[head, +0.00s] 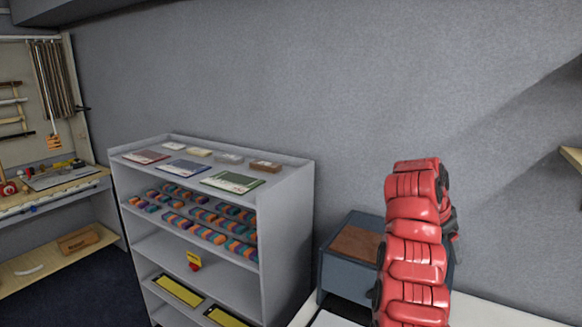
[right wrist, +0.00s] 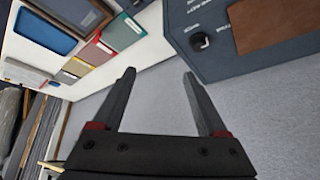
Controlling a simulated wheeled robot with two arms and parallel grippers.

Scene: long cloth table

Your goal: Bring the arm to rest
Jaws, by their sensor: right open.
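My red right arm (head: 415,245) rises at the right of the head view, folded upright in front of a dark blue-grey box. Its gripper is mostly hidden behind the arm links there. In the right wrist view my right gripper (right wrist: 159,78) shows two dark fingers spread apart with nothing between them. The grey wall lies beyond the fingers. My left gripper is in neither view.
The blue-grey box (head: 340,272) with a brown top panel stands close behind my arm; it also shows in the wrist view (right wrist: 205,62). A grey shelf unit (head: 288,230) with coloured items stands left. A workbench (head: 55,190) is far left.

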